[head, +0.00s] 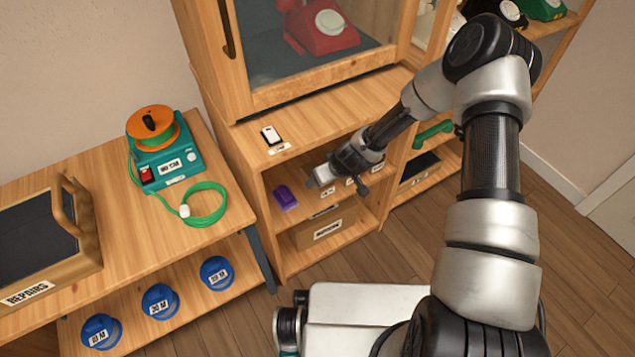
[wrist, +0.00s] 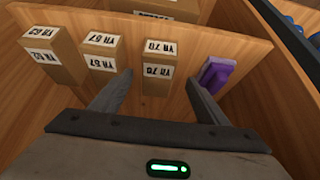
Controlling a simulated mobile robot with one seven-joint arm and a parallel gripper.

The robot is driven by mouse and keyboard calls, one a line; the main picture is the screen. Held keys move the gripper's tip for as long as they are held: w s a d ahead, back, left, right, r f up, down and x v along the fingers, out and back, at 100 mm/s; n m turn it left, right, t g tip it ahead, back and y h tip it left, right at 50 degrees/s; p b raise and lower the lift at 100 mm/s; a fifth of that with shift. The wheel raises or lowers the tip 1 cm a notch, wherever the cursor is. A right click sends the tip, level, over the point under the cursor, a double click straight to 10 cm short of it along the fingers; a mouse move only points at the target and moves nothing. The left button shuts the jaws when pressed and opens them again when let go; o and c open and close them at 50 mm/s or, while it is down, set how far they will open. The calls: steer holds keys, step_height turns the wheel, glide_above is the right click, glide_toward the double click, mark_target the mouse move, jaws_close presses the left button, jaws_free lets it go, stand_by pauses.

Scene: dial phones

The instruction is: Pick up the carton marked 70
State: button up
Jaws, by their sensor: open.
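The carton marked 70 (wrist: 158,82) is a small brown box with white labels on its top and front, seen upside down in the wrist view. It stands on the wooden shelf (wrist: 225,110), between the lines of my two fingers and just beyond their tips. My gripper (wrist: 159,80) is open and empty, with one finger to each side of the carton. In the head view my gripper (head: 316,180) reaches into the opening of the cabinet shelf. The cartons are mostly hidden there by my arm.
Two similar cartons, one (wrist: 100,52) nearer and one (wrist: 53,55) at the far left, stand left of it in the wrist view. A purple object (wrist: 216,75) lies close to the right finger. The cabinet top (head: 330,105) is above my gripper.

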steer(key=b+x, duration=0.2)
steer(key=x, duration=0.4)
steer(key=shift+w+f, duration=0.15)
steer(key=shift+w, duration=0.15)
steer(key=c, duration=1.3)
